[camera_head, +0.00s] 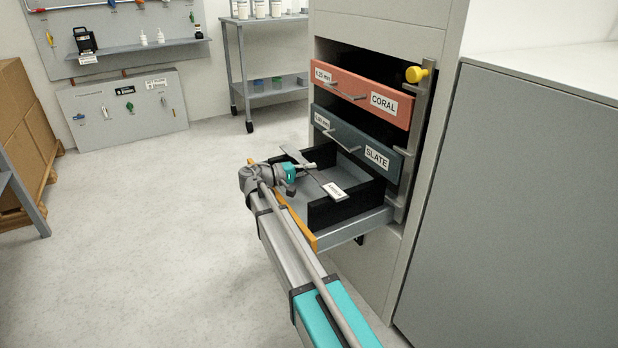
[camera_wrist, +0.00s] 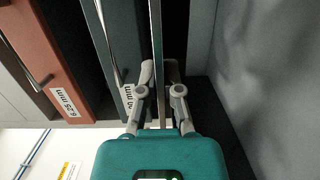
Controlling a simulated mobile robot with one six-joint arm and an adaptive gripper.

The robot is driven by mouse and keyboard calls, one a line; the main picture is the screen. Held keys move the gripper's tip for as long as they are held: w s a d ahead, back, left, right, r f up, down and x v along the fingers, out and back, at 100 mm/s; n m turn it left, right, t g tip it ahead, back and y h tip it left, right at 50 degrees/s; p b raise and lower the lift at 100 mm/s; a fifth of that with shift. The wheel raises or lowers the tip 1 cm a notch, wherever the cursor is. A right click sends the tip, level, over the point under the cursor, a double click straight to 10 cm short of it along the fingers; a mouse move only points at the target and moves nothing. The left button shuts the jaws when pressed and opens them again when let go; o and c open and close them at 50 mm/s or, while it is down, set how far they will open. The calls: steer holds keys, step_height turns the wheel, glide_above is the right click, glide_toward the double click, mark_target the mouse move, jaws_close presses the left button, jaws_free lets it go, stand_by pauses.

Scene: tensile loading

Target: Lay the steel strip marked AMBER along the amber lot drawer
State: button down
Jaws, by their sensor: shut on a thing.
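The grey steel strip (camera_head: 315,175) has a white label near its right end, too small to read surely. It lies slantwise over the open lower drawer, whose amber front edge (camera_head: 312,237) shows beside my arm. My gripper (camera_head: 308,167) is over the drawer and shut on the strip. In the wrist view my gripper (camera_wrist: 160,72) has its two fingers on either side of the strip (camera_wrist: 157,35), which shows narrow, running away from me. I cannot tell whether the strip touches the drawer. My arm hides much of the drawer front.
A coral drawer (camera_head: 350,98) and a slate drawer (camera_head: 335,135) stick out above the open one, with bar handles. A yellow knob (camera_head: 416,74) tops a vertical bar on the cabinet's right side. A black divider (camera_head: 347,203) stands in the open drawer.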

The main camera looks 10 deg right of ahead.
mark_target(273, 188)
steer(key=shift+f, duration=0.55)
steer(key=shift+f+b, duration=0.1)
steer(key=shift+b, duration=0.3)
steer(key=c, duration=0.8)
jaws_free()
steer(key=shift+r, duration=0.2)
steer(key=a, duration=0.4)
steer(key=s+a, duration=0.1)
steer(key=a, duration=0.3)
steer(key=s+a, duration=0.1)
steer(key=a, duration=0.3)
